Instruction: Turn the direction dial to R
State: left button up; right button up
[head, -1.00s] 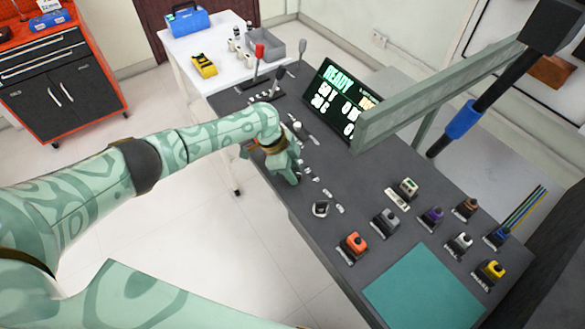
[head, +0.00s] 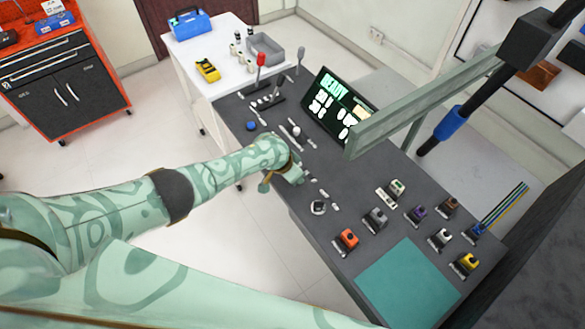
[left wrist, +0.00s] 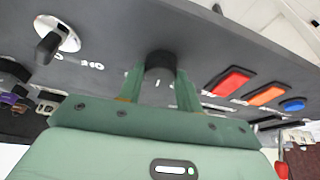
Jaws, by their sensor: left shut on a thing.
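My left gripper (head: 297,177) is down at the near edge of the dark console (head: 343,183), hiding what it holds in the head view. In the left wrist view its green fingers (left wrist: 160,90) are shut on a dark round knob, the direction dial (left wrist: 160,62), one finger on each side. White markings lie on the panel around the dial, but I cannot read its letters or its setting. My right gripper is not in view.
A silver-based dial with a dark handle (left wrist: 55,38) is beside the held knob. Red (left wrist: 228,82), orange (left wrist: 267,94) and blue (left wrist: 293,104) buttons are on its other side. A grey-green beam (head: 430,92) hangs over the console.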

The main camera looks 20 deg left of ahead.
pick_arm(q)
jog(key=n+p, duration=0.1)
jog(key=n+y+p, duration=0.1)
jog(key=n, duration=0.1)
jog(key=shift+d+r+n, duration=0.1)
jog(key=shift+d+n, duration=0.1)
jog(key=shift+n, duration=0.1)
jog(key=shift+n+t+y, duration=0.3)
jog(key=shift+n+y, duration=0.3)
jog(key=shift+n, duration=0.5)
jog(key=shift+n+y, duration=0.3)
jog(key=shift+n, duration=0.6)
jog(key=o, duration=1)
jog(key=shift+p, duration=0.3)
